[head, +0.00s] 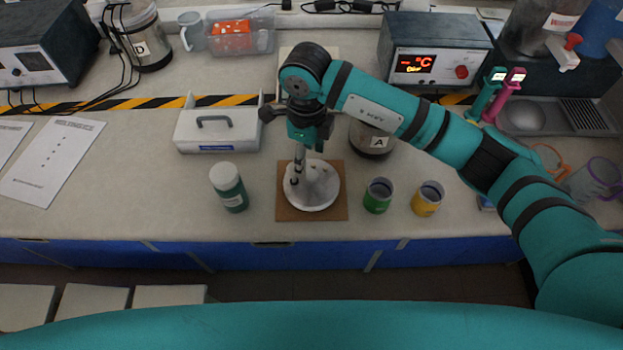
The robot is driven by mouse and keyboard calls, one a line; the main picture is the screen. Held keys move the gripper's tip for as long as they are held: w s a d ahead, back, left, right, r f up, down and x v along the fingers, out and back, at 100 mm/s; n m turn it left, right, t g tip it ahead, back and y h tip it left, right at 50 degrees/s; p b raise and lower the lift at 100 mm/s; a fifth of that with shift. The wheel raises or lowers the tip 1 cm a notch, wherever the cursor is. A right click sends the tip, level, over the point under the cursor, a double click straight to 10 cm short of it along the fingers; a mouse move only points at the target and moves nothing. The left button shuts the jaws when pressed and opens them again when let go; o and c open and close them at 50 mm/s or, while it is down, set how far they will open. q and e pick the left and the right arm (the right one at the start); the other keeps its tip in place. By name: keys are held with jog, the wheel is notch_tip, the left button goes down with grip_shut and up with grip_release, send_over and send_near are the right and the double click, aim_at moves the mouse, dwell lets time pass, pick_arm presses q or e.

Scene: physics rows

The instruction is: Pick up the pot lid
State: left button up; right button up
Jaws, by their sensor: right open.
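A round, pale grey-white disc that looks like the pot lid (318,200) lies on a brown square mat (340,213) near the middle of the counter. A small raised knob shows near its centre. My right gripper (299,176) points down over the left part of the lid. It is open, with its fingers close to the knob. I cannot tell whether they touch it. A dark pot marked A (371,143) stands behind and to the right, partly hidden by my right arm. My left gripper is not in view.
A white case (217,130) sits behind left. A temperature unit (433,62) is at the back. The counter left of the bottle is clear.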

aim_at(311, 174)
notch_tip(311, 174, down, 3)
jog(key=shift+r, duration=0.2)
jog(key=f+p, duration=0.1)
jog(key=f, duration=0.1)
jog(key=f+p, duration=0.1)
jog(key=f, duration=0.1)
jog(key=shift+w+d, duration=0.15)
jog(key=shift+d, duration=0.25)
jog(key=shift+f+p, duration=0.3)
jog(key=shift+f, duration=0.35)
jog(key=shift+r, duration=0.1)
grip_shut()
